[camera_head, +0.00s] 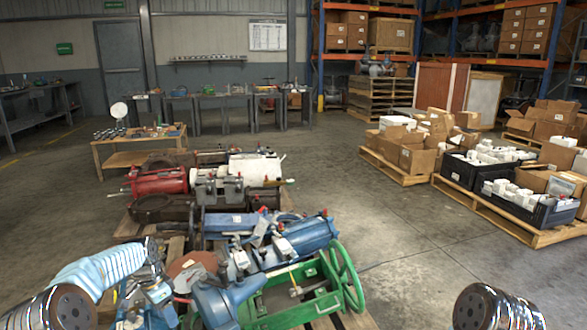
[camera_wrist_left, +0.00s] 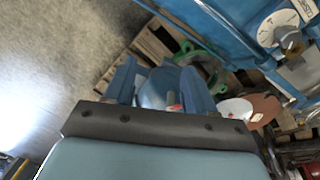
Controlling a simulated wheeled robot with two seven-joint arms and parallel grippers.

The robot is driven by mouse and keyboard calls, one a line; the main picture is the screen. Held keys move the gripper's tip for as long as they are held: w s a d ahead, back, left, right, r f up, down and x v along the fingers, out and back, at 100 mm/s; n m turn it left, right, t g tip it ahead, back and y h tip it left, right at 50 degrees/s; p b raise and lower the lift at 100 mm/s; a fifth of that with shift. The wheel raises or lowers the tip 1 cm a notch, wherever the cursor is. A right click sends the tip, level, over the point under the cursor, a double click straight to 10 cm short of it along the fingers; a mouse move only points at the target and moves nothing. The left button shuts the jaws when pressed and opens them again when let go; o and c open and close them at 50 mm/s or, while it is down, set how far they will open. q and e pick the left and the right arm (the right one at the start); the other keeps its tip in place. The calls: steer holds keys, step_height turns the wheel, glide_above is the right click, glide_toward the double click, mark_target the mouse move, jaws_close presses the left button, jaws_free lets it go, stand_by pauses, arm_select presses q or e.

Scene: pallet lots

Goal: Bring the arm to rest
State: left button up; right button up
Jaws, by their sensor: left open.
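My left arm comes in from the left in the head view, with a light blue ribbed sleeve. Its gripper (camera_head: 153,275) is over the near left end of a pallet of machine parts, partly lost among them. In the left wrist view the two blue fingers of the left gripper (camera_wrist_left: 160,86) stand apart. A rounded blue part shows between and beyond them; I cannot tell whether they touch it. A dark metal bracket with bolts lies across the gripper's base. My right arm shows only as a shiny segment at the bottom right of the head view; its gripper is out of view.
A green machine frame with a handwheel (camera_head: 343,275) and a blue cylinder (camera_head: 305,236) lie close right of the left gripper. A red machine (camera_head: 158,182) lies farther back. A low wooden table (camera_head: 128,159) stands behind. Open floor (camera_head: 390,235) lies right, before pallets of boxes.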

arm_select(q)
steer(key=s+d+f+n+h, duration=0.1)
steer(key=s+d+f+n, duration=0.1)
steer(key=s+d+f, duration=0.55)
steer(key=s+d+f+n+h, duration=0.15)
steer(key=s+d+f, duration=0.35)
steer(key=d+f, duration=0.5)
steer(key=s+d+f+n, duration=0.1)
steer(key=s+d+n, duration=0.1)
steer(key=s, duration=0.7)
steer(key=s+d+f+n+t, duration=0.1)
steer(key=s+d+f+n, duration=0.1)
steer(key=s, duration=0.8)
steer(key=shift+d+n, duration=0.85)
steer(key=shift+n, duration=0.4)
steer(key=shift+c, duration=0.5)
